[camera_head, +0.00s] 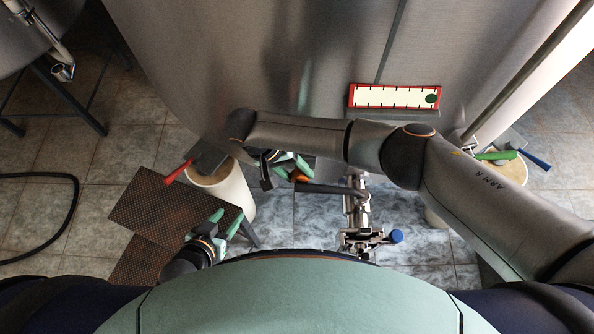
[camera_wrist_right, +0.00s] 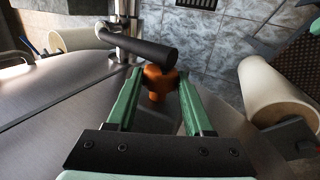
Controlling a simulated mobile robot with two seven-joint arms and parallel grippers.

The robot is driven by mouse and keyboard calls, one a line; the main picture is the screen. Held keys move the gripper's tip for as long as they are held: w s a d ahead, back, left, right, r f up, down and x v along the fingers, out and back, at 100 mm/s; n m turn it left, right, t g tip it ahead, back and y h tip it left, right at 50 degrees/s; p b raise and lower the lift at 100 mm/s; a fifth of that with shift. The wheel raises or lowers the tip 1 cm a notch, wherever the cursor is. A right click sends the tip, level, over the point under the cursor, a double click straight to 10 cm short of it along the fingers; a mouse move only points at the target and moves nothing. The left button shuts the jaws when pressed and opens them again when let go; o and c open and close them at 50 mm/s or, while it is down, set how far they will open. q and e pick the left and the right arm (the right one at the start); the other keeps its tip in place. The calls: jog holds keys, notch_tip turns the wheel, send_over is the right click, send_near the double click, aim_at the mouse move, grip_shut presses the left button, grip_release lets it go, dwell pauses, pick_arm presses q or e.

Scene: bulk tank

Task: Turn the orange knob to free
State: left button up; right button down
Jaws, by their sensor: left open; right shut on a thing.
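The orange knob (camera_head: 300,176) sits low at the front of the steel tank, beside a dark lever handle (camera_head: 335,189). In the right wrist view the knob (camera_wrist_right: 156,82) stands between the two green fingers, below the dark lever (camera_wrist_right: 150,50). My right gripper (camera_head: 290,165) is shut on the knob; its arm crosses in front of the tank and hides part of the fitting. The knob's marking cannot be read. My left gripper (camera_head: 228,221) is open and empty, low at the left, over a brown perforated mat.
Steel pipework (camera_head: 357,205) with a blue knob (camera_head: 396,236) runs below the lever. A white bucket (camera_head: 233,190) with a red-handled tool (camera_head: 178,171) stands left. A red-framed gauge plate (camera_head: 394,97) is on the tank (camera_head: 250,60). A black hose (camera_head: 70,215) lies far left.

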jog(key=shift+f, duration=0.1)
dwell(0.3)
jog(key=shift+c, duration=1.4)
grip_release()
jog(key=v, duration=1.2)
jog(key=shift+a+r, duration=0.15)
jog(key=shift+r, duration=0.1)
